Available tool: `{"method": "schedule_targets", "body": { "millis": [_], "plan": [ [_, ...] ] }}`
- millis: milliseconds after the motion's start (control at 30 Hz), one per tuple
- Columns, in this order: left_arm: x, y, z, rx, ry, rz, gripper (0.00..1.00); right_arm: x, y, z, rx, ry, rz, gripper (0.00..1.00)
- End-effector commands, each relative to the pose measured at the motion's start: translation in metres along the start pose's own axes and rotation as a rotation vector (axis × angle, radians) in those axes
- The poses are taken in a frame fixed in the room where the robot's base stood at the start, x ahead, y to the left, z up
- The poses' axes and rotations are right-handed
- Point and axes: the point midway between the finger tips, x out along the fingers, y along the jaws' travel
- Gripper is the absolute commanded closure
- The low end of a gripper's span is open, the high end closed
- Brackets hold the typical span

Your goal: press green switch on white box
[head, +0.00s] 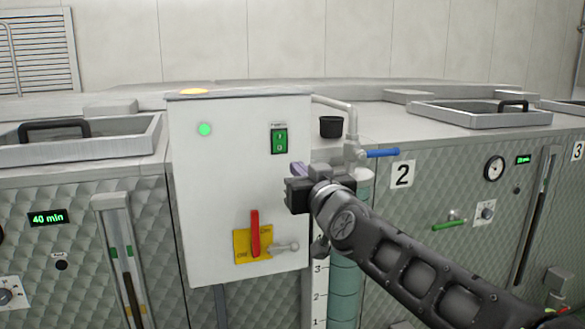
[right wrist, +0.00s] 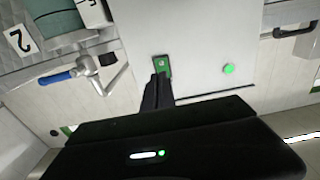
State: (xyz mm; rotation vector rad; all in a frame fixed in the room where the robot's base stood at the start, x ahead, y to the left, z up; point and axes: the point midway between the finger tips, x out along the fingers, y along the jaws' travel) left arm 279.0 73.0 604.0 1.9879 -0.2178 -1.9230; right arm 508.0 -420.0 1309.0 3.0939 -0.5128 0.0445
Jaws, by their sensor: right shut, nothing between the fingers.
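The white box (head: 225,190) stands in the middle of the head view. The green switch (head: 279,141), marked I and O, is at the upper right of its front. It also shows in the right wrist view (right wrist: 162,62), just beyond the fingertips. My right gripper (head: 297,168) is shut and empty, just below and right of the switch in the head view. In the right wrist view its closed fingers (right wrist: 160,77) overlap the switch's near edge. I cannot tell whether they touch it. My left gripper is not in view.
A lit green lamp (head: 204,129) is at the box's upper left. A red handle (head: 254,233) sits on a yellow plate (head: 241,247) low on the box. A pipe with a blue-handled valve (head: 382,153) and a black cup (head: 330,127) are right of the box.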

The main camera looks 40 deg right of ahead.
Motion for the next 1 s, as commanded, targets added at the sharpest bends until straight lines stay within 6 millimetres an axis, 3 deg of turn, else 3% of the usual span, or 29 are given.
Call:
{"method": "schedule_targets", "body": {
  "millis": [100,300,1000],
  "plan": [
    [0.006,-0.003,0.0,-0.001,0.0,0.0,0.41,-0.02,0.001,0.004,-0.001,0.001,0.002,1.0],
    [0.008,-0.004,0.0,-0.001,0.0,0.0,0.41,-0.034,0.0,0.004,0.0,-0.002,0.0,1.0],
    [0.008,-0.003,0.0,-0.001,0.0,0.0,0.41,-0.034,0.001,0.002,0.038,0.005,0.004,1.0]
  ]
}}
